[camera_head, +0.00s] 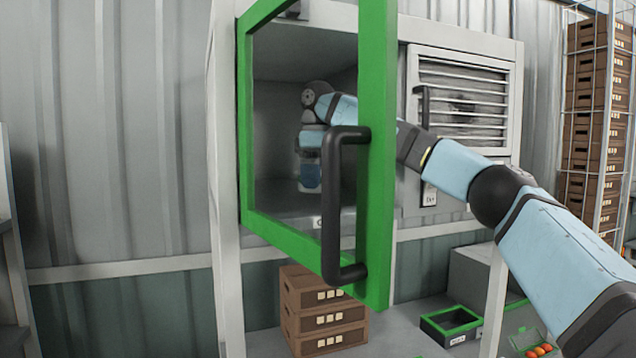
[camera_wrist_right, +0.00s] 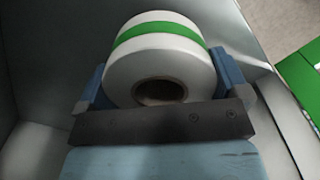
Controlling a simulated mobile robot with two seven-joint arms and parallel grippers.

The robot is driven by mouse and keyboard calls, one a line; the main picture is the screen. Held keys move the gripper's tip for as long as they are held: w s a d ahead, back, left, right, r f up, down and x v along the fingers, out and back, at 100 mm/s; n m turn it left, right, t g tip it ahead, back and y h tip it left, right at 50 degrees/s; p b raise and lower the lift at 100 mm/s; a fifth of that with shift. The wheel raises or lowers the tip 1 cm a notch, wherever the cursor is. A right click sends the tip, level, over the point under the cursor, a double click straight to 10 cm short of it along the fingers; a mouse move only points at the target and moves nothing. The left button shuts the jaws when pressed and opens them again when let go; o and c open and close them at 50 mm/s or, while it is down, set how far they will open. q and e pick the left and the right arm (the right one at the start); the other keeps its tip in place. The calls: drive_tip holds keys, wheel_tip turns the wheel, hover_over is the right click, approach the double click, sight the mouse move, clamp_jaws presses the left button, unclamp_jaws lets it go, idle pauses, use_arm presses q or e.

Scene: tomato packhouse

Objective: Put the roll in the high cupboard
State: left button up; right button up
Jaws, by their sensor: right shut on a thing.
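The roll (camera_wrist_right: 162,55) is white with a green band and an open core, and it sits between the fingers in the right wrist view. My right gripper (camera_head: 309,180) is shut on it, with one finger on each side. The high cupboard (camera_head: 468,36) is pale grey, and its green-framed glass door (camera_head: 376,190) stands open. My right arm reaches behind the door, and the gripper points down inside the left compartment, seen through the glass. The roll cannot be made out clearly in the head view. Whether it touches the shelf I cannot tell. My left gripper is not in view.
The door's black handle (camera_head: 333,205) sticks out in front of my right forearm's side. A louvred door (camera_head: 463,95) closes the right compartment. Below stand brown crates (camera_head: 325,322) and a green-rimmed box (camera_head: 450,325). Tall stacked crates (camera_head: 590,110) stand at right.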

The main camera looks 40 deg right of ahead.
drive_tip(key=f, duration=0.2)
drive_tip(key=shift+s+f, duration=0.25)
drive_tip(key=shift+f, duration=0.1)
drive_tip(key=shift+w+d+f, duration=0.15)
drive_tip(key=shift+f, duration=0.2)
drive_tip(key=shift+f, duration=0.15)
drive_tip(key=o, duration=0.7)
wheel_tip(320, 180, up, 8)
